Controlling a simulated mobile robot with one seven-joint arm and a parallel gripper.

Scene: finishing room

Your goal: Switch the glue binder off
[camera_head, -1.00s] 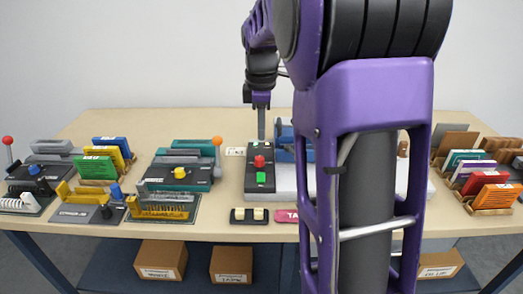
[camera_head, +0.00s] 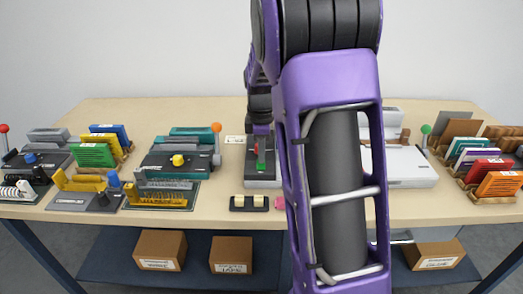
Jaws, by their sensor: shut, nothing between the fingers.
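A control block (camera_head: 250,172) with a dark face stands at the middle of the table. It has a red button (camera_head: 257,150) at the back and a green button (camera_head: 260,168) nearer the front, both partly covered by my gripper. My gripper (camera_head: 261,163) is shut and empty, pointing down over the buttons. I cannot tell whether its tip touches one. A white-grey machine (camera_head: 405,168) extends to the right behind my arm, which hides its middle; it seems to belong with the block. The lettering on the small label card (camera_head: 235,140) is unreadable.
Punch-type machines stand at left, with an orange-knobbed lever (camera_head: 216,127) near the block. A green-knobbed lever (camera_head: 426,129) and book racks (camera_head: 490,185) are at right. A black two-switch strip (camera_head: 249,203) lies in front of the block. Boxes (camera_head: 160,250) sit on the lower shelf.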

